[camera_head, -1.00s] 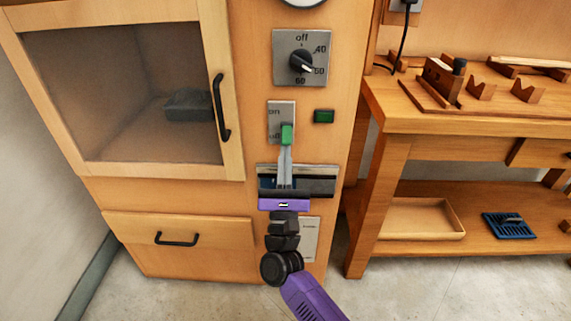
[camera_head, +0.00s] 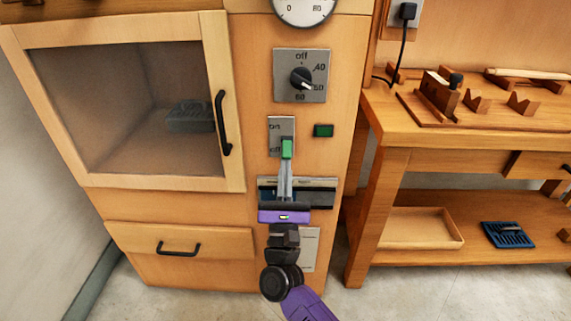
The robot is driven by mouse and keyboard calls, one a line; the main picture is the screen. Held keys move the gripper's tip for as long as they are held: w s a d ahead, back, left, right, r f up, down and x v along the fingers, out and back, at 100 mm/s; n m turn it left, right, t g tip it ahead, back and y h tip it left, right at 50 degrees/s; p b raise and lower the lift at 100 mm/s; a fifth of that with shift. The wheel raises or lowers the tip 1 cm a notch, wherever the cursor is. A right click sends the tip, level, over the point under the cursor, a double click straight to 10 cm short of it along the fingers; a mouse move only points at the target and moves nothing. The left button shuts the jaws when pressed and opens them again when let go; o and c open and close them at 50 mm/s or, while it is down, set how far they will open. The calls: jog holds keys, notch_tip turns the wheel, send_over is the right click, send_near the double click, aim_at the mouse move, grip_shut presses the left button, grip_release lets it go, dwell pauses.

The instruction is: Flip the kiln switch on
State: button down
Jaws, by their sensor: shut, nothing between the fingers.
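The kiln is a wooden cabinet (camera_head: 340,110) with a glass door at the left. Its switch plate (camera_head: 274,124) is grey, with "on" at the top and "off" at the bottom. The green switch lever (camera_head: 287,148) sits low on the plate, at the "off" end. My gripper (camera_head: 286,164) is shut and empty, with its fingers pointing up at the lever from below. The fingertips overlap the lever's lower edge in this view; I cannot tell whether they touch it. My gripper hides part of a dark slotted panel (camera_head: 322,193) below.
Above the switch are a dial knob (camera_head: 302,78) and a round gauge (camera_head: 303,8). A small green light (camera_head: 323,130) is right of the switch. A black door handle (camera_head: 222,122) stands out at the left. A wooden workbench (camera_head: 390,125) stands at the right.

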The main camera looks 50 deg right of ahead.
aim_at(285, 157)
jog(key=shift+s+a+r+p, duration=0.1)
jog(key=shift+r+p, duration=0.1)
jog(key=shift+p, duration=0.5)
jog(key=p, duration=0.2)
jog(key=r+g+y+p, duration=0.1)
jog(key=p, duration=0.2)
jog(key=r+y+p, duration=0.1)
jog(key=p, duration=0.1)
jog(key=shift+s+a+g+p, duration=0.25)
jog(key=shift+a+g+p, duration=0.1)
jog(key=shift+a+g, duration=0.05)
jog(key=y+p, duration=0.1)
jog(key=p, duration=0.3)
jog(key=r+g+y+p, duration=0.1)
jog(key=p, duration=0.3)
jog(key=r+g+y+p, duration=0.1)
jog(key=p, duration=0.2)
jog(key=shift+s+a+p, duration=0.3)
jog(key=shift+p, duration=0.1)
jog(key=shift+f+g+y, duration=0.3)
jog(key=shift+f, duration=0.3)
jog(key=shift+b, duration=0.35)
